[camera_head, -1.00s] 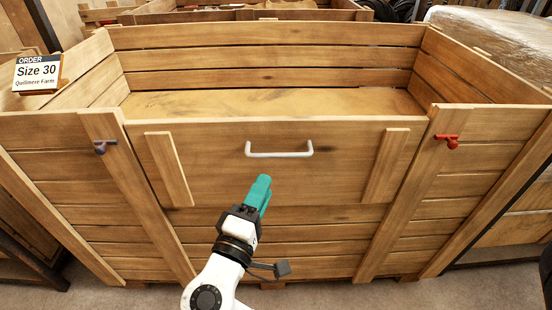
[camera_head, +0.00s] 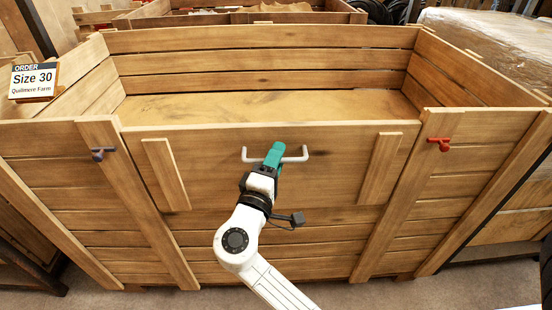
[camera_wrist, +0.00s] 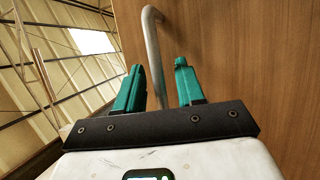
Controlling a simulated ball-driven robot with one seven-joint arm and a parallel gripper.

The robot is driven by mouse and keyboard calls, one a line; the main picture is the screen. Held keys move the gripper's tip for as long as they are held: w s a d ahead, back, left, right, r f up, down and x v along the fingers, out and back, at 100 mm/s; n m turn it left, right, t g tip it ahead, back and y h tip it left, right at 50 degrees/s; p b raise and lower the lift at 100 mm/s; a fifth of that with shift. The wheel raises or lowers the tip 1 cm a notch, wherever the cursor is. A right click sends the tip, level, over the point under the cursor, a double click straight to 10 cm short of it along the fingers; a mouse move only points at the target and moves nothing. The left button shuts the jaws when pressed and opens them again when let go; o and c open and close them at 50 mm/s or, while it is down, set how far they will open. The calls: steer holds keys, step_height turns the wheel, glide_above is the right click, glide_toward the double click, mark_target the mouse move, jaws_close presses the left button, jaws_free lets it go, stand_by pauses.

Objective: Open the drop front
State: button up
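The drop front (camera_head: 220,180) is a wide wooden panel on the near side of a slatted crate. It stands upright, with a pale bar handle (camera_head: 296,159) near its top middle. Firm contact with the bar is not visible.
The crate is open at the top, with a tan surface (camera_head: 260,105) inside. An order card (camera_head: 34,80) reading "Size 30, Quillmere Farm" stands at the left corner. A wrapped load (camera_head: 490,50) is at the right. Bare floor shows in front.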

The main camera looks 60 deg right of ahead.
steer(key=shift+c, duration=0.2)
jaws_close()
steer(key=shift+f, duration=0.1)
